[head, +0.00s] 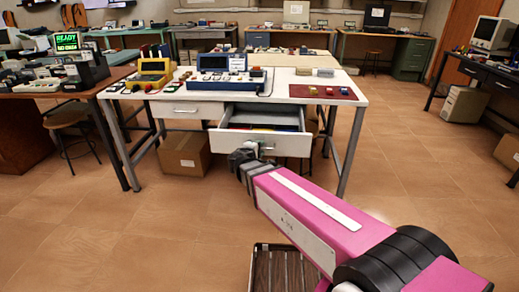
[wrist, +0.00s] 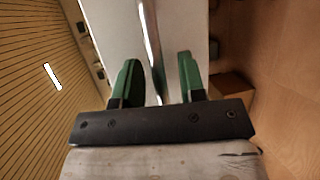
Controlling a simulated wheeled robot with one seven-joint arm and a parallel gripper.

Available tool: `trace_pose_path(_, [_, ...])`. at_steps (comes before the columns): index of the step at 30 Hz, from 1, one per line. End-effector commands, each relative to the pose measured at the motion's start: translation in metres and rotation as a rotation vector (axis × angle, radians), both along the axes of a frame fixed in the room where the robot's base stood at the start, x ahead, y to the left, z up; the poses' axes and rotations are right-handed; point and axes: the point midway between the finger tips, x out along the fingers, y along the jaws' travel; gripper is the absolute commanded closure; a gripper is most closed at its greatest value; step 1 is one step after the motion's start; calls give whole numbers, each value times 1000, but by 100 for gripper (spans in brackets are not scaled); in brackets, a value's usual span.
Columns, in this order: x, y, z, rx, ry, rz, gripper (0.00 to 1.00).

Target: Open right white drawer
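The right white drawer (head: 282,146) stands pulled out from the white table (head: 345,101), with its inside showing in the head view. My gripper (head: 245,153) is at the left part of its front. In the wrist view my gripper's two green fingers (wrist: 158,80) stand apart on either side of the drawer's shiny bar handle (wrist: 152,45). A gap shows between the handle and the fingers, clearest on the right. The left white drawer (head: 185,110) is closed.
A cardboard box (head: 184,154) sits under the table, left of the open drawer. Instruments and a red mat (head: 322,92) lie on the tabletop. A stool (head: 70,125) stands at the left. The floor (head: 420,165) to the right is clear.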

Motion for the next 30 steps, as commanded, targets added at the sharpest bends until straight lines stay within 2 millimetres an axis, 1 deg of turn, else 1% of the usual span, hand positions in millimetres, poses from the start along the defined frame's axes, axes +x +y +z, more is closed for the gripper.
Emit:
trace_pose_path(8, [-1,0,0,0,0,0,63])
trace_pose_path(11, [-6,2,1,-1,0,1,63])
trace_pose_path(14, [-17,7,4,0,0,2,63])
trace_pose_path(24, [-71,32,15,-1,-1,3,63])
trace_pose_path(30, [-90,41,19,0,0,2,63])
